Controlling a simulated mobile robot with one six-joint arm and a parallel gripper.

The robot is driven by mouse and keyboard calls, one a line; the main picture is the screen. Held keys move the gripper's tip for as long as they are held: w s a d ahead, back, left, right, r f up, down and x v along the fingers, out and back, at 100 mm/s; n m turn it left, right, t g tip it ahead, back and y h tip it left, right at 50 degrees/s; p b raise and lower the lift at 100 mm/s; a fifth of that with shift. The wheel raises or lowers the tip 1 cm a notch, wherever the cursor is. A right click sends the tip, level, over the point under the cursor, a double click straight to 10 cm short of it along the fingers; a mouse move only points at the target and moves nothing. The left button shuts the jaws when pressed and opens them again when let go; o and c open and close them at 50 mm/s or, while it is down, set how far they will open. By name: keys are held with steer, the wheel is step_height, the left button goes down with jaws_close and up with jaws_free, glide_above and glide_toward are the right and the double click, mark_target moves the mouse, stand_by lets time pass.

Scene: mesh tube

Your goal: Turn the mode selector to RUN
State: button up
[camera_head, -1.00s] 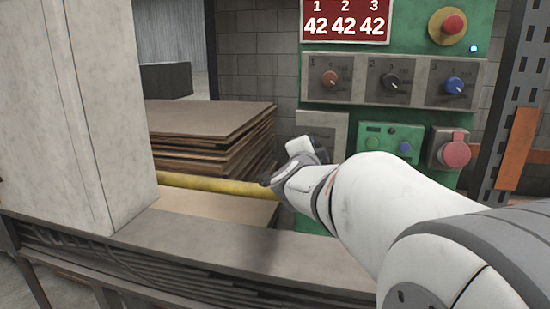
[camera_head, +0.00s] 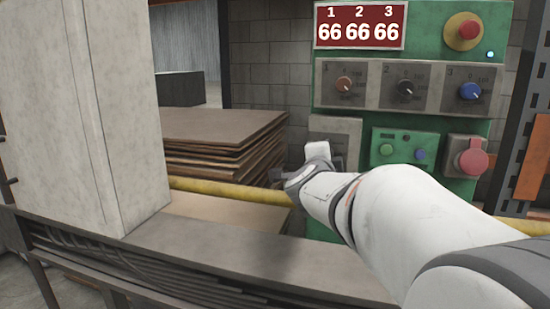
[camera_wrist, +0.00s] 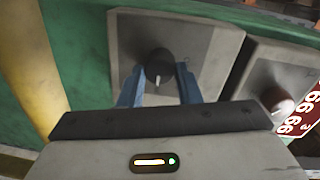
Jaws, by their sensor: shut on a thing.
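The mode selector is a black round knob (camera_wrist: 160,64) with a white pointer line, on a grey plate (camera_wrist: 125,38). In the wrist view its pointer faces down toward my gripper. My gripper (camera_wrist: 158,78) has one blue finger on each side of the knob and is shut on it. In the head view the selector's grey plate (camera_head: 343,128) shows below dial 1, on the green panel. My arm hides the knob and fingertips there. I cannot read any RUN marking in either view.
Three dials, brown (camera_head: 344,84), black (camera_head: 406,88) and blue (camera_head: 470,90), sit above. A red display (camera_head: 360,27) reads 66 66 66. A green box (camera_head: 404,146), red socket (camera_head: 472,160) and red button (camera_head: 467,30) are to the right. Stacked boards (camera_head: 215,140) and a yellow bar (camera_head: 230,193) lie left.

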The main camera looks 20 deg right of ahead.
steer(key=o, duration=1)
steer(key=shift+w, duration=0.1)
steer(key=shift+c, duration=0.2)
steer(key=p+v, duration=0.3)
steer(key=v, duration=0.5)
